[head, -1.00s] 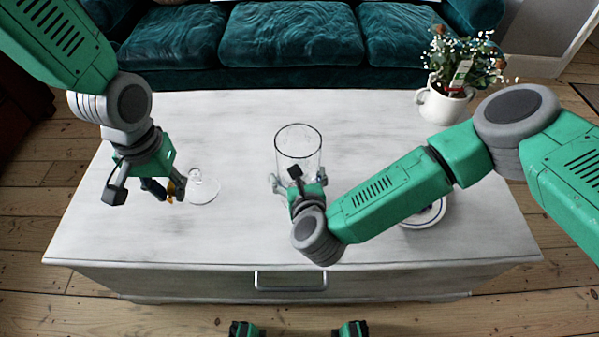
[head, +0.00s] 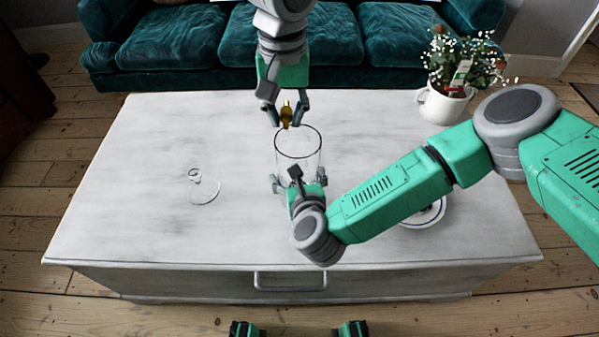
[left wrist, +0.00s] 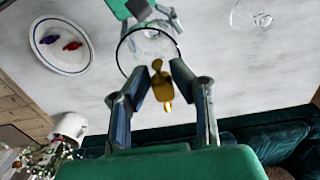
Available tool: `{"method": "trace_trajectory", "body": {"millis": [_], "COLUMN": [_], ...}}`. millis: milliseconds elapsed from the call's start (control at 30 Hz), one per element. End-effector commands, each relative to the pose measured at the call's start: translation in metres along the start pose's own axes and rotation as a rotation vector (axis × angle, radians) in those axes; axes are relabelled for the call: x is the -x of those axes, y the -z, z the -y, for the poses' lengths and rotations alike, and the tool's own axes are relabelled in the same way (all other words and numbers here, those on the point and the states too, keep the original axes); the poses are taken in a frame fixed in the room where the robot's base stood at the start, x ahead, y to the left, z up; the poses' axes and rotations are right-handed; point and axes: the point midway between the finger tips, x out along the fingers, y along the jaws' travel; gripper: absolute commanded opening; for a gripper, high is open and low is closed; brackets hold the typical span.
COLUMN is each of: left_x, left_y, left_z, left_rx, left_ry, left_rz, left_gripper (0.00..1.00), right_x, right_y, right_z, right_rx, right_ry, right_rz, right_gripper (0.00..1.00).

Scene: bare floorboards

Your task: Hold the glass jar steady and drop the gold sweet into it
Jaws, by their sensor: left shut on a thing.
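The clear glass jar (head: 298,163) stands upright on the table with its dark-rimmed mouth open; it also shows in the left wrist view (left wrist: 150,50). My right gripper (head: 298,184) has a finger on either side of the jar, low on its near side, and appears closed around it. My left gripper (head: 286,112) is shut on the gold sweet (head: 286,117), above the table at the jar's far rim in the head view. The left wrist view shows the sweet (left wrist: 162,86) between the two fingertips, overlapping the near part of the rim.
A clear glass lid (head: 204,188) lies on the table at left. A white blue-rimmed plate (head: 436,214) is partly hidden by my right arm; the left wrist view shows purple and red sweets on it. A potted plant (head: 447,104) stands back right. A teal sofa (head: 165,40) is behind.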

Motion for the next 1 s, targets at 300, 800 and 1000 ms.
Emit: {"method": "trace_trajectory", "body": {"millis": [300,800,1000], "left_x": [-0.029,-0.058,-0.058], "left_y": [0.000,0.001,0.001], "left_z": [-0.003,-0.002,-0.002], "left_rx": [0.003,0.002,0.002], "left_ry": [0.001,-0.001,0.000], "left_rz": [0.003,-0.001,-0.001], "left_gripper": [0.08,0.08,0.37], "right_x": [0.000,0.000,0.000], "right_y": [0.002,0.002,0.002], "right_z": [0.001,0.001,0.001], "right_rx": [0.000,0.000,0.000], "right_ry": [0.001,0.002,0.002], "right_rz": [-0.004,-0.004,-0.004], "right_gripper": [0.33,0.33,0.33]}}
